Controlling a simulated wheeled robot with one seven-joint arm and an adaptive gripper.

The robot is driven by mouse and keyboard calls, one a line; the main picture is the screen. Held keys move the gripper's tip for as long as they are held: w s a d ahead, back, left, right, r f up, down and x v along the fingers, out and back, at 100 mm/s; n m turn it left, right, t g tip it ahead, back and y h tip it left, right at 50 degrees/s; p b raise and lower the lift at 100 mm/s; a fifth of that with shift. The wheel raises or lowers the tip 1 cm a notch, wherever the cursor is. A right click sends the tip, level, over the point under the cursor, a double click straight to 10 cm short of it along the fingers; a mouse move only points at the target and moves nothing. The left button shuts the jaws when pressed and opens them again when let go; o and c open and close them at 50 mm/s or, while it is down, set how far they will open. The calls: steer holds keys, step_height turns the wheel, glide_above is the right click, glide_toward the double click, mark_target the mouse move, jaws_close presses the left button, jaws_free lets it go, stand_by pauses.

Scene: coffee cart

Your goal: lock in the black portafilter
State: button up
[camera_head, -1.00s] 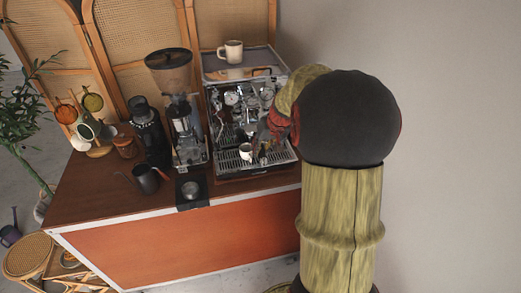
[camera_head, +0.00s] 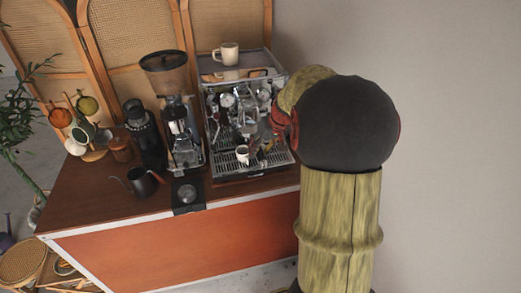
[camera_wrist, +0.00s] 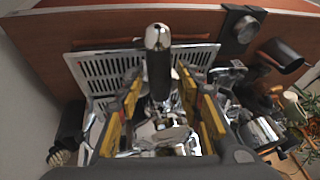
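The black portafilter's handle (camera_wrist: 158,72), with a chrome end, shows in the wrist view over the drip tray's side of the espresso machine (camera_head: 240,110). Its chrome head end lies lower in that view among shiny machine parts, and I cannot tell whether it is seated in the group. My gripper (camera_wrist: 160,82) is open, its yellow-padded fingers on either side of the handle with gaps visible. In the head view my gripper is at the machine's front right, largely hidden by my arm, and the portafilter is hard to make out there.
A small white cup (camera_head: 242,154) stands on the drip tray (camera_wrist: 100,78). A mug (camera_head: 228,53) sits on top of the machine. The grinder (camera_head: 183,125), black kettle (camera_head: 142,182) and black tamping mat (camera_head: 188,208) are to the left. A wall is close on the right.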

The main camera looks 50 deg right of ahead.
steer(key=shift+o, duration=0.7)
steer(key=shift+f, duration=0.1)
steer(key=shift+s+r, duration=0.15)
steer(key=shift+r, duration=0.3)
steer(key=v, duration=1.1)
steer(key=shift+s, duration=0.1)
